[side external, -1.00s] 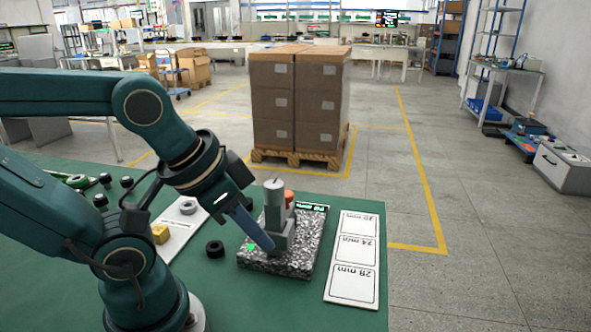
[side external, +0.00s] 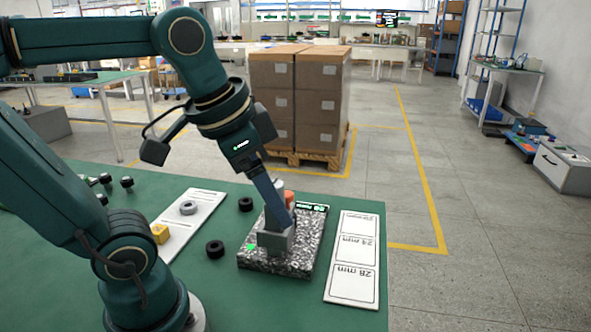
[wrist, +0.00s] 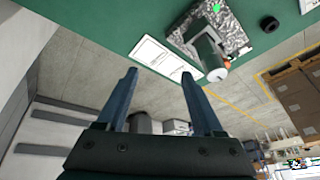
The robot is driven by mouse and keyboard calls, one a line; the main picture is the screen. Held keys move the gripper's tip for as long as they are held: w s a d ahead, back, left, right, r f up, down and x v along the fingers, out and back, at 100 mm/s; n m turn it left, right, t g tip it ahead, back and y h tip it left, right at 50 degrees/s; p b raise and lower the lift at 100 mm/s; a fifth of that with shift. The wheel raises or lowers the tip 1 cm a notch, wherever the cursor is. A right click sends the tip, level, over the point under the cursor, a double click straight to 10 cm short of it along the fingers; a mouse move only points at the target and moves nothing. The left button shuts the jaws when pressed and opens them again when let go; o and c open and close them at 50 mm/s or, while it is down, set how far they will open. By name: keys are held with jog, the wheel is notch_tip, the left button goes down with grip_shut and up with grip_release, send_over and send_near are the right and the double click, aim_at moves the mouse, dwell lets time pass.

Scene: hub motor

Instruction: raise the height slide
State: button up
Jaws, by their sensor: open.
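The height gauge stands on a dark speckled granite plate (side external: 308,250). Its grey block (side external: 275,240), seemingly the height slide, sits low around the upright grey post (side external: 279,186). An orange knob (side external: 289,196) shows behind. My gripper (side external: 290,220) slants down across the gauge, hiding part of the post and block; contact cannot be told from the side. In the wrist view my gripper (wrist: 160,74) is open with nothing between its fingers. The grey post (wrist: 212,58), orange knob (wrist: 228,65) and granite plate (wrist: 233,38) lie right of and beyond the fingers.
A white card (side external: 352,258) marked with mm heights lies right of the plate. Black rings (side external: 215,249) lie left of it. A white board (side external: 190,222) holds a grey ring and a yellow block (side external: 160,233).

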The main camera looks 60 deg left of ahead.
jog(key=w+a+r+g, duration=0.1)
jog(key=w+a+g, duration=0.2)
jog(key=w+a, duration=0.4)
jog(key=n+g, duration=0.2)
send_over(286, 193)
jog(key=f, duration=0.5)
jog(key=shift+w+d, duration=0.1)
jog(key=shift+d, duration=0.15)
jog(key=shift+a+f, duration=0.25)
jog(key=shift+f, duration=2.5)
grip_shut()
